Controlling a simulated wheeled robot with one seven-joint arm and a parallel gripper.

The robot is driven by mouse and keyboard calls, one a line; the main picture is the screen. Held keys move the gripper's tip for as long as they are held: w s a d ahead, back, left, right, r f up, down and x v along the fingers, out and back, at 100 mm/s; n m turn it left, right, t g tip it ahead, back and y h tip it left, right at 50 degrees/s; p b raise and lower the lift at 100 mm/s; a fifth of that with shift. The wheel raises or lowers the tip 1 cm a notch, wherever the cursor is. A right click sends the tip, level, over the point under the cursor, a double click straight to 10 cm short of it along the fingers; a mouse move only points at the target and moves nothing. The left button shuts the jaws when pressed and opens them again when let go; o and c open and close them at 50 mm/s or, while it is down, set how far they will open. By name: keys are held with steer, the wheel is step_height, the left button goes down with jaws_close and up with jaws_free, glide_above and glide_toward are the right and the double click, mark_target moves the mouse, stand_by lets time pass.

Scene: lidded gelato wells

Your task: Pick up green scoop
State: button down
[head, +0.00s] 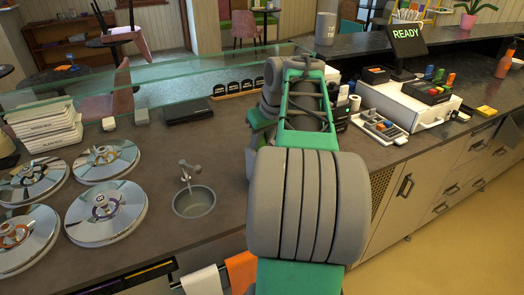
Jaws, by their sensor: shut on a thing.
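I see no green scoop that I can make out. My own grey and green arm fills the middle of the view and hides part of the counter behind it. My gripper is hidden behind the arm, so its jaws and anything in them do not show. Several round shiny metal lids with knobs cover the gelato wells at the left, among them a front one (106,212) and a back one (105,160).
A small round sink (194,203) with a tap lies left of my arm. A glass screen (170,80) runs along the counter's back. Stacked white boxes (45,125) stand at far left. A white machine (405,105) and a READY screen (407,36) stand right.

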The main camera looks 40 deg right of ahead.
steer(key=shift+s+d+f, duration=0.15)
steer(key=shift+s+f, duration=0.05)
steer(key=shift+f, duration=0.65)
step_height(320, 180, up, 17)
steer(key=p, duration=0.9)
steer(key=shift+w+r+p, duration=0.15)
steer(key=shift+w+p, duration=0.15)
